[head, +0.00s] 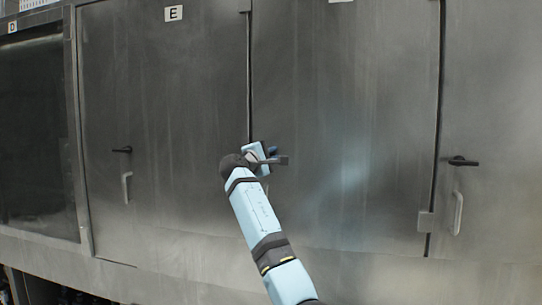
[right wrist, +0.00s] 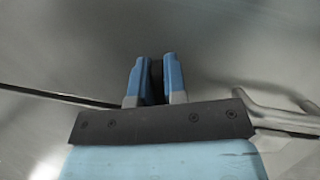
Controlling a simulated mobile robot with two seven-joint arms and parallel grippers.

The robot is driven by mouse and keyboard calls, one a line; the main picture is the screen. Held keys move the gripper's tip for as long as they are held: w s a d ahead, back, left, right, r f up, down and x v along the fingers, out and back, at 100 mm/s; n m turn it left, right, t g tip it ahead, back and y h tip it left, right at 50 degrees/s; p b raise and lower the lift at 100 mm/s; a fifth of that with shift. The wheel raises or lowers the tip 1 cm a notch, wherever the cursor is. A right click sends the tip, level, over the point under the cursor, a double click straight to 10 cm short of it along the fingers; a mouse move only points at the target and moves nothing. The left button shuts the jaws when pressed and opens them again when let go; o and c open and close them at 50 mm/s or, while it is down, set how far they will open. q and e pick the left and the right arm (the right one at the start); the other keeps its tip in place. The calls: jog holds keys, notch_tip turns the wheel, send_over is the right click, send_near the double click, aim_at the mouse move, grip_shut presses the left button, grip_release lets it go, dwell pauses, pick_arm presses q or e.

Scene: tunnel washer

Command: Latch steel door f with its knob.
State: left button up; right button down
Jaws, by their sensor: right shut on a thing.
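Steel door f (head: 345,130) is the large grey panel in the middle of the head view, right of the door marked E. It looks closed, nearly flush with its neighbours; its label is cut off at the top. Its dark knob (head: 281,160) sticks out to the right of my right gripper (head: 268,153), near the door's left edge. In the right wrist view the blue fingers (right wrist: 153,82) are shut on the dark knob (right wrist: 157,78), which shows between them. Whether the latch is engaged cannot be told. My left gripper is out of view.
Door E (head: 165,110) has its own black knob (head: 122,150) and grip handle (head: 127,187). The door at right has a knob (head: 462,161) and handle (head: 457,213). In the right wrist view a pale bar handle (right wrist: 280,115) stands close beside my gripper.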

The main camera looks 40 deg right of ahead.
jog(key=shift+f+m+g+y, duration=0.15)
jog(key=shift+m+g+y, duration=0.1)
jog(key=shift+m, duration=0.6)
jog(key=shift+f+m+g+y, duration=0.15)
jog(key=shift+m+y, duration=0.1)
jog(key=shift+m, duration=0.6)
jog(key=shift+r, duration=0.1)
jog(key=c, duration=1.2)
grip_release()
jog(key=shift+w, duration=0.1)
jog(key=shift+o, duration=0.2)
jog(key=shift+w+a, duration=0.1)
jog(key=shift+w, duration=0.05)
jog(key=shift+s+a, duration=0.1)
jog(key=shift+s, duration=0.1)
jog(key=shift+s+a+f, duration=0.1)
jog(key=shift+a+f, duration=0.1)
jog(key=shift+a, duration=0.15)
jog(key=b+v, duration=0.2)
jog(key=v, duration=1.1)
jog(key=shift+r, duration=0.25)
jog(key=shift+d, duration=0.1)
